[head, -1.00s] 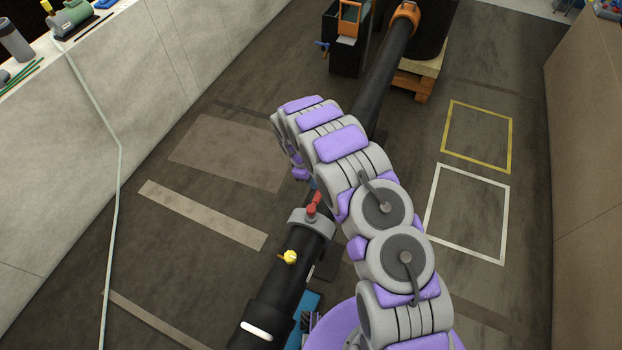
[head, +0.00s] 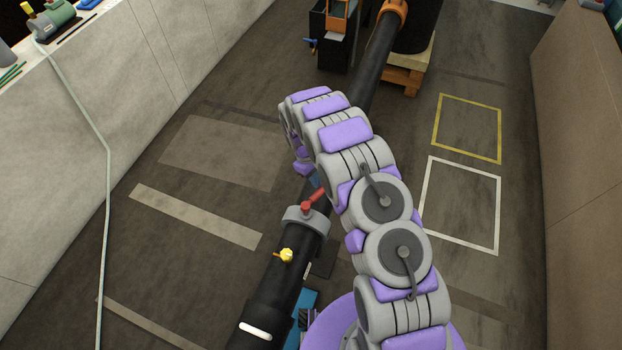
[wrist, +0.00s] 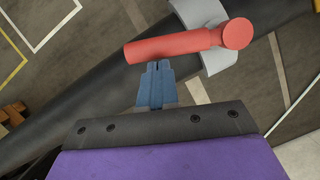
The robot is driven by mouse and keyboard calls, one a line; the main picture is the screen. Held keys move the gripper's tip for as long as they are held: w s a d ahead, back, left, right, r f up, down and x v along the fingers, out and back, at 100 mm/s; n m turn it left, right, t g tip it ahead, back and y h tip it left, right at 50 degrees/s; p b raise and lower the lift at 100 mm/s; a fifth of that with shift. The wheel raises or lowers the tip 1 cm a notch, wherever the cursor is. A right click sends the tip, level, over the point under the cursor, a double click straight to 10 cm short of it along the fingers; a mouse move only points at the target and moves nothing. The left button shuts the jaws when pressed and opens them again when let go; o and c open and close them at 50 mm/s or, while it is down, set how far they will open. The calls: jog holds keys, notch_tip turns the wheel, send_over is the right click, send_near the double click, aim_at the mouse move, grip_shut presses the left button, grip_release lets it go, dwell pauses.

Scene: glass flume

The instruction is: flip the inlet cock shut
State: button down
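The red cock handle (head: 314,198) sits on a grey clamp (head: 294,214) around the black pipe. In the wrist view the handle (wrist: 175,45) runs left from its round red pivot (wrist: 237,34), at a slant to the pipe. My gripper (wrist: 157,65) has its blue fingers together, with nothing between them. Its tips are right at the handle's lower side; I cannot tell whether they touch it. In the head view my arm hides most of the gripper. Neither frame shows a label naming the inlet cock.
A yellow cock (head: 286,255) sits nearer on the same black pipe (head: 262,306). A wooden pallet (head: 403,80) stands at the back. Walls run along both sides; the floor at right, with taped squares, is clear.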

jog(key=d+m, duration=0.1)
jog(key=m, duration=0.1)
jog(key=s+d+m+y, duration=0.1)
jog(key=shift+s+d+m+g, duration=0.2)
jog(key=shift+d+m+g, duration=0.2)
jog(key=s+d+m+y, duration=0.3)
jog(key=s+m, duration=0.4)
jog(key=m, duration=0.3)
jog(key=shift+s+d, duration=0.2)
jog(key=shift+s+m, duration=0.1)
jog(key=shift+m, duration=0.2)
send_near(324, 188)
jog(key=s+d+r, duration=0.3)
jog(key=d, duration=0.1)
jog(key=shift+d, duration=0.2)
jog(key=shift+d, duration=0.1)
dwell(0.3)
